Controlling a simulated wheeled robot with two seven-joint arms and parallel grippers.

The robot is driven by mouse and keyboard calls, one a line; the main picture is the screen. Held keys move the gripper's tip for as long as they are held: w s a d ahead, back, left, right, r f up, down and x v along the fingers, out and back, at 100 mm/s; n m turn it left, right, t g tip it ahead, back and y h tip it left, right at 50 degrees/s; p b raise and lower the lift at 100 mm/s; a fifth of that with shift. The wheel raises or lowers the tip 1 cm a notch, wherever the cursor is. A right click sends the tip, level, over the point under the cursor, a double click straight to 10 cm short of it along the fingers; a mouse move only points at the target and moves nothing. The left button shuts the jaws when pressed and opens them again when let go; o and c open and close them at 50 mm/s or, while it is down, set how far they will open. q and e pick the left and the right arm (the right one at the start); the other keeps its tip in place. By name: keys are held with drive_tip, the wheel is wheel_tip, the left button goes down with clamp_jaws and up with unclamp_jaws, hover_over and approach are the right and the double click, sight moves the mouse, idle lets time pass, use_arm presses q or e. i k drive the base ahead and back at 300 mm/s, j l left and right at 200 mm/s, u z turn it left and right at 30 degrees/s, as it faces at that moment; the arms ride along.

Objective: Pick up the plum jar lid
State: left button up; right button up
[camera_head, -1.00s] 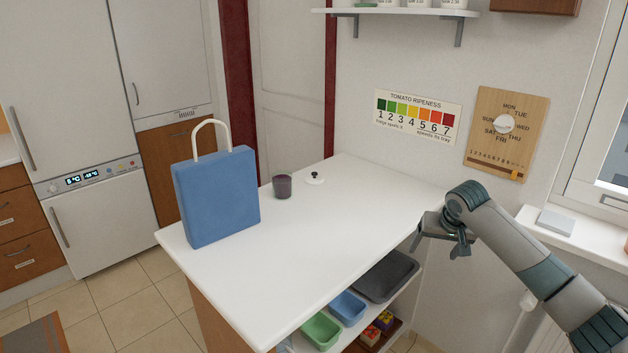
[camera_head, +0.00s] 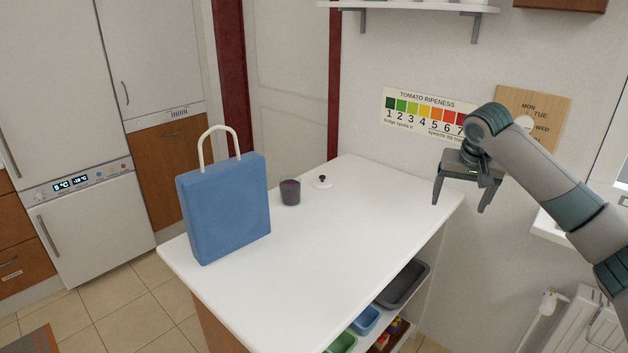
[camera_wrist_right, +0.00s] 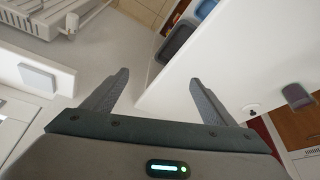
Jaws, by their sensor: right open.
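The lid (camera_head: 322,182) is a small white disc with a dark knob, lying on the white counter top near its back edge. Just left of it stands a dark purple jar (camera_head: 290,192). In the right wrist view the lid (camera_wrist_right: 252,108) and the jar (camera_wrist_right: 297,96) show at the right, beyond the fingers. My right gripper (camera_head: 461,203) is open and empty, with fingers pointing down, above the counter's right end, well to the right of the lid. It also shows in the right wrist view (camera_wrist_right: 158,88). My left gripper is not in view.
A blue bag (camera_head: 226,210) with a white handle stands on the left of the white counter (camera_head: 330,250). Grey, blue and green trays sit on a shelf below. A wall shelf (camera_head: 410,8) hangs above. The counter's middle and right are clear.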

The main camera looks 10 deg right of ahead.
sight(322, 182)
drive_tip(key=i+j, duration=0.4)
drive_tip(key=j, duration=0.15)
drive_tip(key=i+j, duration=0.85)
drive_tip(key=j, duration=0.2)
